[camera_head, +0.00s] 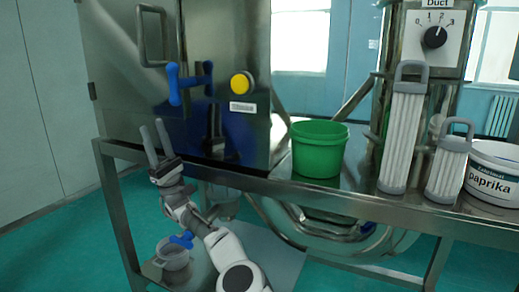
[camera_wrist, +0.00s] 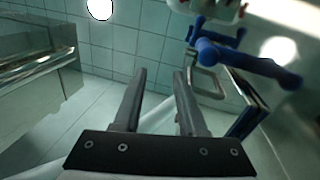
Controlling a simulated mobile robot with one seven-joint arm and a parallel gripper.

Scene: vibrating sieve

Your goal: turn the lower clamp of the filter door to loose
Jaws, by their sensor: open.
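A blue clamp (camera_head: 190,82) sits on the front of the steel cabinet (camera_head: 120,60), right of the metal door handle (camera_head: 152,35). A blue clamp (camera_wrist: 245,62) also shows at the upper right of the wrist view. I cannot tell whether it is the lower one. A second blue handle (camera_head: 182,240) shows low down, by a grey pot under the table. My gripper (camera_head: 153,124) is open and empty, fingers pointing up, below the upper clamp. In the wrist view its fingers (camera_wrist: 160,75) are apart with nothing between them, left of the blue clamp.
A yellow knob (camera_head: 241,84) is on the cabinet. A green bucket (camera_head: 320,152), two ribbed filters (camera_head: 403,135) and a white paprika tub (camera_head: 493,178) stand on the table at right. The steel table edge (camera_head: 300,192) runs beside my arm. Open floor lies at left.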

